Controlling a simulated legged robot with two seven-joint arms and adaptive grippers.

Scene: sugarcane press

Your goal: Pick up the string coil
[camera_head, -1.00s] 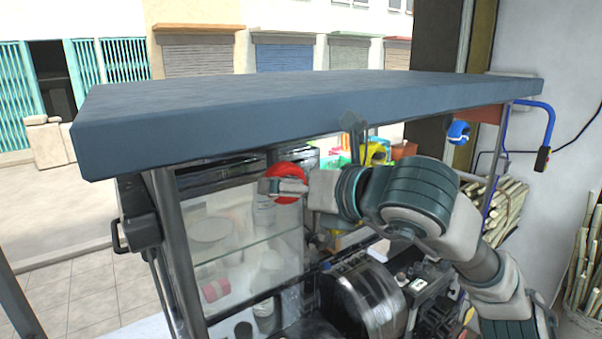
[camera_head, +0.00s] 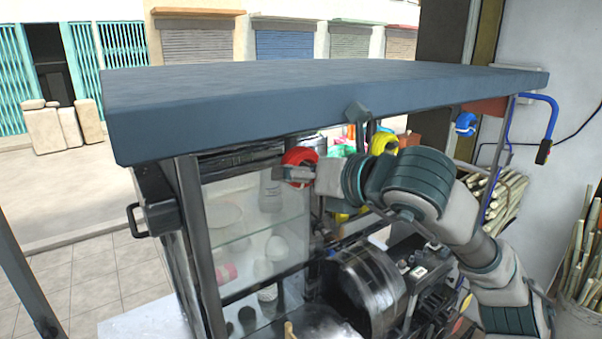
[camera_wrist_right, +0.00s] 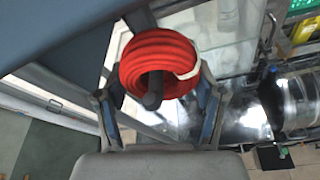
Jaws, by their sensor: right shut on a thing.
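The string coil (camera_head: 299,157) is red and hangs under the front of the stall roof, before the glass cabinet. In the right wrist view the red coil (camera_wrist_right: 152,60) has a pale strand on its right side, and a dark rod shows through its opening. My right gripper (camera_head: 292,172) is at the coil, and in the wrist view its fingers (camera_wrist_right: 160,108) stand on either side of the coil's lower part, shut on it. The finger contact is partly hidden. My left gripper is not in view.
The blue-grey stall roof (camera_head: 330,95) lies just above the coil. The glass cabinet (camera_head: 255,230) stands behind and below it. A yellow coil (camera_head: 384,143) and a blue coil (camera_head: 465,124) hang to the right. A dark drum-shaped machine (camera_head: 365,285) sits below my right arm.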

